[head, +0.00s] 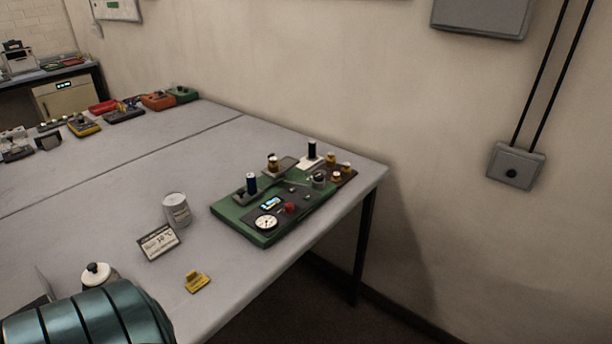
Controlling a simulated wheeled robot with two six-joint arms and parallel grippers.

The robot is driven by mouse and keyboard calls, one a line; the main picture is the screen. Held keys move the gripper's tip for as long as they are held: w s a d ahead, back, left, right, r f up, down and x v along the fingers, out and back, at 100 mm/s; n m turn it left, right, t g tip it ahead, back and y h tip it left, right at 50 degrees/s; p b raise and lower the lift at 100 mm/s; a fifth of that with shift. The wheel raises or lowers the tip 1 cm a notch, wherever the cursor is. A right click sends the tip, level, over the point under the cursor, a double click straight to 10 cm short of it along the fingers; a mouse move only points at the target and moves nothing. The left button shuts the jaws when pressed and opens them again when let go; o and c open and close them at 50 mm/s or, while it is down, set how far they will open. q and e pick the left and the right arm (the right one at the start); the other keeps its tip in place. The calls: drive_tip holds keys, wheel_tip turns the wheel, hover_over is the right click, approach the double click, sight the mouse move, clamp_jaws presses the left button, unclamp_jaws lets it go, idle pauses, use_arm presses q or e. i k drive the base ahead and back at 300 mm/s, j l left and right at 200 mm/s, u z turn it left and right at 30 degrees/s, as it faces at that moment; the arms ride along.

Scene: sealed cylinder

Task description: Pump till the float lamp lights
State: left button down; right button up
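A green board (232,220) lies on the table near its right end. It carries a round white dial gauge (265,222), a small lit blue display (270,202) and a red knob or lamp (289,208). I cannot tell which part is the pump or the float lamp, or whether a lamp is lit. A large teal banded cylinder (95,318) fills the lower left corner, cut off by the frame. Neither gripper is in view.
A grey can (177,210) and a sign reading about 20 °C (159,242) stand left of the board. A small yellow object (197,281) lies nearer. A white knob (96,272) shows behind the teal cylinder. Several devices line the far left. The middle of the table (150,165) is clear.

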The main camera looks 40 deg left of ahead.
sight(317, 177)
drive_tip(key=i+u, duration=0.15)
drive_tip(key=u, duration=0.25)
drive_tip(key=i+l+u, duration=0.15)
drive_tip(key=u, duration=0.2)
drive_tip(key=i+l+u, duration=0.15)
drive_tip(key=u, duration=0.25)
drive_tip(key=i+l+u, duration=0.1)
drive_tip(key=i+l, duration=0.3)
drive_tip(key=l, duration=0.25)
drive_tip(key=i+l+u, duration=0.15)
drive_tip(key=l, duration=0.2)
drive_tip(key=i+l, duration=0.2)
drive_tip(key=l, duration=0.15)
drive_tip(key=j+u, duration=0.05)
